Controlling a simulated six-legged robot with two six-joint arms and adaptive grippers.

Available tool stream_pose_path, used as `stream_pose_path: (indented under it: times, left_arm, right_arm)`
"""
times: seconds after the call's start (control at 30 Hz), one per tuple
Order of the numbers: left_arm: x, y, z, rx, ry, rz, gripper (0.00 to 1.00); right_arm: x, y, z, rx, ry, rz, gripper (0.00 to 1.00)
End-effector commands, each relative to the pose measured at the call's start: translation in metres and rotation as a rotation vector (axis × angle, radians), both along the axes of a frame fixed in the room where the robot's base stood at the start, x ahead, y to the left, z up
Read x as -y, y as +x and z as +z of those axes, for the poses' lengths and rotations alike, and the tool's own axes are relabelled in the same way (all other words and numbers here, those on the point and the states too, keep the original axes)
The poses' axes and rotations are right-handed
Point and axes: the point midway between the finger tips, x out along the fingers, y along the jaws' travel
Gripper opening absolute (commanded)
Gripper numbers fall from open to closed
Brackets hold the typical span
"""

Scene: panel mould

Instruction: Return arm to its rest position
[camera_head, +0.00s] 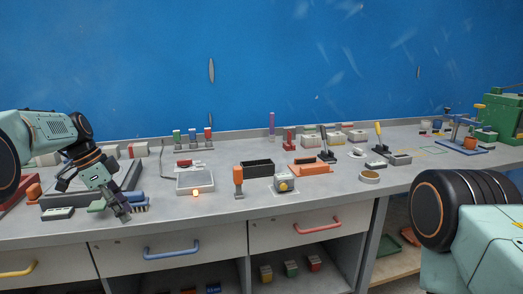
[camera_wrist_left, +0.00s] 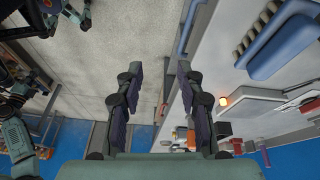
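My left gripper (camera_head: 122,212) hangs at the front edge of the grey workbench (camera_head: 225,205), at the left in the head view. In the left wrist view my left gripper (camera_wrist_left: 158,75) has its two fingers well apart, with only floor and the bench front visible between them. It is open and empty. A blue brush (camera_wrist_left: 285,45) lies on the bench beside it. My right arm shows only as a black joint and pale green link at the right of the head view; its gripper is out of view.
A white device with a lit orange lamp (camera_head: 196,193), an orange-handled tool (camera_head: 239,180) and a black bin (camera_head: 257,168) stand on the bench. Drawers with a blue handle (camera_head: 171,250) and a red handle (camera_head: 318,225) are below. A green machine (camera_head: 500,115) stands far right.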

Motion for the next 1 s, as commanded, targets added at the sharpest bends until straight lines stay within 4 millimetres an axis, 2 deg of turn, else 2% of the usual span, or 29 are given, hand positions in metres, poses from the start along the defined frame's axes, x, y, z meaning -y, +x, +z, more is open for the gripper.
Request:
stream_pose_path:
  times: [0.17, 0.27, 0.4, 0.47, 0.57, 0.7, 0.87, 1.0]
  left_arm:
    - [0.011, -0.008, -0.051, -0.053, 0.024, 0.105, 0.38]
    - [0.021, -0.018, -0.089, -0.088, 0.047, 0.182, 0.38]
    - [0.036, -0.045, -0.149, -0.138, 0.089, 0.314, 0.38]
    - [0.042, -0.059, -0.173, -0.156, 0.109, 0.368, 0.38]
    - [0.052, -0.088, -0.210, -0.182, 0.139, 0.457, 0.38]
    - [0.065, -0.136, -0.256, -0.210, 0.181, 0.578, 0.38]
    - [0.080, -0.199, -0.296, -0.232, 0.222, 0.709, 0.38]
    - [0.091, -0.262, -0.318, -0.246, 0.248, 0.820, 0.38]
  right_arm:
    - [0.000, 0.000, 0.000, 0.000, 0.000, 0.001, 0.00]
    - [0.000, 0.000, 0.000, 0.000, 0.000, 0.001, 0.00]
    - [0.000, 0.000, 0.000, 0.000, 0.000, 0.001, 0.00]
    - [0.000, 0.000, 0.000, 0.000, 0.000, 0.001, 0.00]
    - [0.000, 0.000, 0.000, 0.000, 0.000, 0.000, 0.00]
    - [0.000, 0.000, 0.000, 0.000, 0.000, 0.001, 0.00]
    - [0.000, 0.000, 0.000, 0.000, 0.000, 0.001, 0.00]
    - [0.000, 0.000, 0.000, 0.000, 0.000, 0.001, 0.00]
